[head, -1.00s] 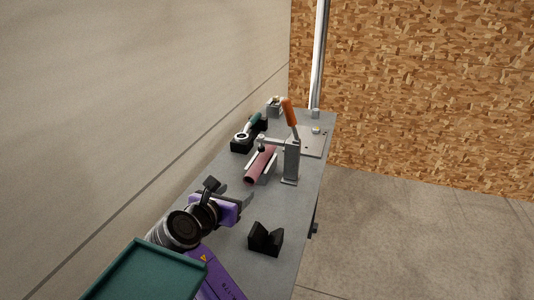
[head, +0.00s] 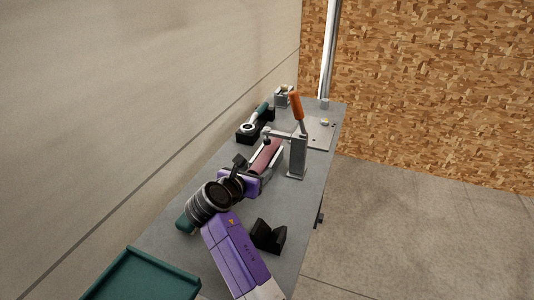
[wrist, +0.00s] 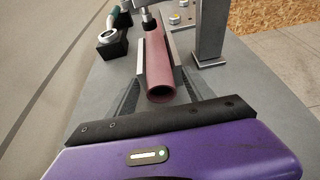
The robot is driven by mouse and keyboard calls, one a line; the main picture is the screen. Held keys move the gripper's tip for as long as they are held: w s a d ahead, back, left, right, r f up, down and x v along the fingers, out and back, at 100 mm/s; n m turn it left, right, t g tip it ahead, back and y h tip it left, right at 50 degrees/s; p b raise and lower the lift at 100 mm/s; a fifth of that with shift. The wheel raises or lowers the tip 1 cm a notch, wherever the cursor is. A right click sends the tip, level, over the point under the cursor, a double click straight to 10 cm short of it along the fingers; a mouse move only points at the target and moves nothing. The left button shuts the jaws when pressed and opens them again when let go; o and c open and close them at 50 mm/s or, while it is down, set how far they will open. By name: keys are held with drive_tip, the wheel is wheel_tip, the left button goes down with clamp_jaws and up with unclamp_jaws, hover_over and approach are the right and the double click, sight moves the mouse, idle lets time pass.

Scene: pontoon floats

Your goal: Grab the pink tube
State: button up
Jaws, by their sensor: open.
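The pink tube (head: 266,157) lies lengthwise in a grey cradle (head: 277,160) on the bench, beside an upright clamp (head: 298,155) with an orange handle. In the wrist view the tube (wrist: 159,63) points away from me, its open near end facing my gripper. The clamp's dark tip (wrist: 149,18) sits over the tube's far part; I cannot tell if it touches. My gripper (wrist: 158,88) is open, with a dark finger on each side of the tube's near end. In the head view my gripper (head: 260,180) is at the tube's near end, its fingers mostly hidden.
A black V-shaped block (head: 268,236) stands on the bench nearer me. A teal-handled tool (head: 256,117) rests on a black holder behind, left of the tube. A metal plate (head: 321,134) lies beyond the clamp. A teal tray (head: 140,275) is at lower left. The wall runs along the left.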

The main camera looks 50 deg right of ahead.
clamp_jaws()
drive_tip(key=shift+r, duration=0.2)
idle(0.3)
